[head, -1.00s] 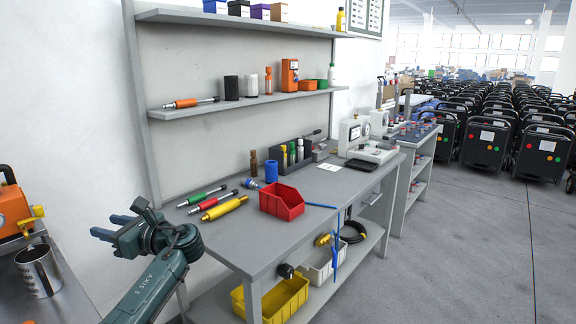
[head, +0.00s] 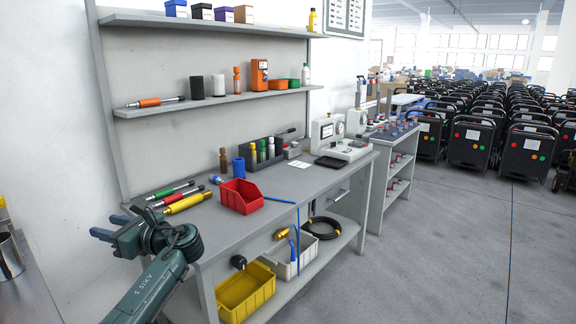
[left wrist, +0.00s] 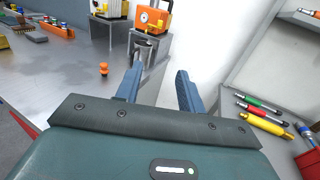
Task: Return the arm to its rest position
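My left gripper (head: 112,232) shows at the lower left of the head view, to the left of the grey workbench. In the left wrist view its two blue fingers (left wrist: 158,92) stand apart with nothing between them. The dark green left arm (head: 150,290) comes up from the bottom edge. My right gripper is in neither view.
The workbench (head: 280,205) holds a red bin (head: 241,196) and screwdriver-like tools, including a yellow one (head: 187,203). A yellow bin (head: 246,293) sits on its lower shelf. A metal cup (head: 9,256) stands on another bench at the left. Open floor lies at the right.

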